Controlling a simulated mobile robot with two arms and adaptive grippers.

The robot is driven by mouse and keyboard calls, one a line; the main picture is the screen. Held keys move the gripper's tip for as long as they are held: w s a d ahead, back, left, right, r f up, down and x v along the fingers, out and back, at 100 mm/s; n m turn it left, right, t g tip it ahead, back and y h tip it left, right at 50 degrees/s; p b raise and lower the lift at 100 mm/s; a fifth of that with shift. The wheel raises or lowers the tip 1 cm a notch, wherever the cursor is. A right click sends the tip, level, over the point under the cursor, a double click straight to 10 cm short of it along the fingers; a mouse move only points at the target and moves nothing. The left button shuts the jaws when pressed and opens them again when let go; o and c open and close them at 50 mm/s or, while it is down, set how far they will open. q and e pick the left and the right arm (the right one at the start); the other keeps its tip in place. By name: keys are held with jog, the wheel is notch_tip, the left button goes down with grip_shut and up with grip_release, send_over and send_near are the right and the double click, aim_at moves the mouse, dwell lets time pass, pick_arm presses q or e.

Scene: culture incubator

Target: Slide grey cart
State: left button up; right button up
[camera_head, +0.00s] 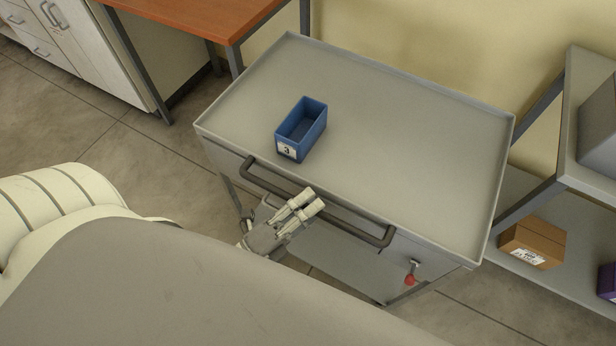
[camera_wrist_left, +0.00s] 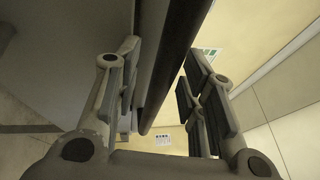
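The grey cart (camera_head: 420,130) stands in the middle of the head view, with a flat rimmed top and a dark bar handle (camera_head: 355,231) along its near side. My left gripper (camera_head: 312,199) is at the middle of this handle. In the left wrist view the dark handle bar (camera_wrist_left: 176,55) runs between the two finger pairs of the left gripper (camera_wrist_left: 160,95). The fingers are apart, with a visible gap on the right side of the bar. The bar lies closer to the left fingers; contact cannot be told. My right gripper is not in view.
A blue bin (camera_head: 290,148) labelled 3 sits on the cart top. A red knob (camera_head: 409,280) is on the near side. An orange-topped table (camera_head: 195,15) stands behind left. A shelf rack (camera_head: 590,205) with a cardboard box (camera_head: 533,243) is close on the right.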

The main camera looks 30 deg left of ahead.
pick_arm(q)
jog(key=shift+s, duration=0.1)
jog(key=v, duration=1.2)
notch_tip(320, 180, down, 28)
jog(key=a+n+g+y, duration=0.3)
jog(key=n+g+y, duration=0.35)
jog(key=n, duration=0.55)
jog(key=s+f+n+g+y, duration=0.2)
jog(key=s+f+n+g, duration=0.7)
jog(key=s+f, duration=0.5)
notch_tip(320, 180, down, 2)
jog(key=shift+s+a+f+g, duration=0.1)
jog(key=shift+s+a+g, duration=0.15)
jog(key=shift+g, duration=0.6)
jog(key=shift+w, duration=0.2)
